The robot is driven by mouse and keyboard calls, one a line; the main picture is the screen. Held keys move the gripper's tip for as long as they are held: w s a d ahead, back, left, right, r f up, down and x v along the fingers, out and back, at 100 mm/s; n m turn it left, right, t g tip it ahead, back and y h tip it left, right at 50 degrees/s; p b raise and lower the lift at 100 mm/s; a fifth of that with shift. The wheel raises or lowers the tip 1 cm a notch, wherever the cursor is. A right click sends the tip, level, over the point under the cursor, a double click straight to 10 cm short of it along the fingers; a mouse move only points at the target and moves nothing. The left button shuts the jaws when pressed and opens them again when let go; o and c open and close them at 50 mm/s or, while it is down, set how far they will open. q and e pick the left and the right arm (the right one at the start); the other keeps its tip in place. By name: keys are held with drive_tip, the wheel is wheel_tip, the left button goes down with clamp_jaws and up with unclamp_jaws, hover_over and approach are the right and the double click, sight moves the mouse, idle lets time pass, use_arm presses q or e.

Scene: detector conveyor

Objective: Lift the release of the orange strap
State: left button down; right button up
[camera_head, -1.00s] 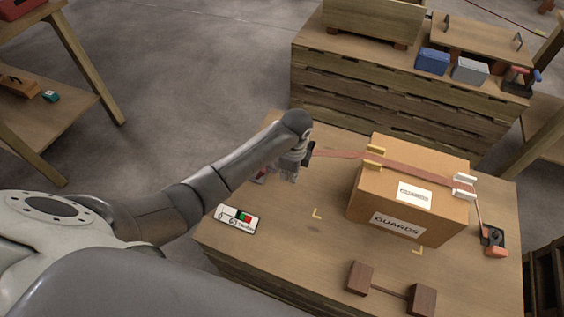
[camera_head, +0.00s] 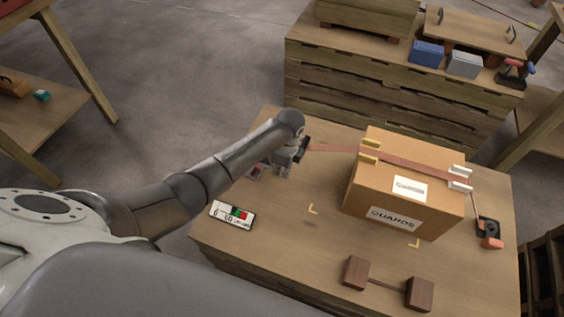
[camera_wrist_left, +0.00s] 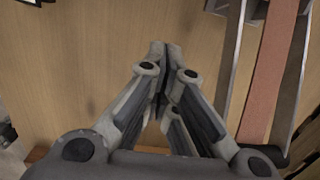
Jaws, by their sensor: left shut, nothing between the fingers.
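The orange strap (camera_head: 415,165) runs across the top of a cardboard box (camera_head: 400,215), from near my left gripper to a black and orange device (camera_head: 489,232) at the table's right. My left gripper (camera_head: 284,168) is over the table's left part, beside the strap's left end. A dark part (camera_head: 305,143) shows there, mostly hidden by my wrist. In the left wrist view the fingers (camera_wrist_left: 160,50) are shut and empty above bare wood. The strap (camera_wrist_left: 272,75) lies right of them, between grey metal side bars (camera_wrist_left: 236,60). The fingertips look apart from the bars. My right gripper is out of view.
A small panel with red and green patches (camera_head: 232,214) lies at the table's left. Two joined brown blocks (camera_head: 356,272) lie at the front. Yellow (camera_head: 371,145) and white (camera_head: 459,172) corner guards sit under the strap. Another bench (camera_head: 380,100) stands behind.

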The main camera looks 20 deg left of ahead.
sight(256, 170)
use_arm(q)
wheel_tip(256, 170, down, 4)
drive_tip(key=shift+a+r, duration=0.15)
drive_tip(key=shift+a+r+p, duration=0.15)
drive_tip(key=shift+a+r, duration=0.25)
drive_tip(key=shift+a, duration=0.25)
drive_tip(key=shift+a+r+p, duration=0.15)
drive_tip(key=shift+a+r, duration=0.25)
drive_tip(key=shift+a, duration=0.2)
drive_tip(key=shift+s+a+r, duration=0.1)
drive_tip(key=shift+a+r, duration=0.1)
drive_tip(key=shift+a, duration=0.4)
drive_tip(key=shift+r, duration=0.1)
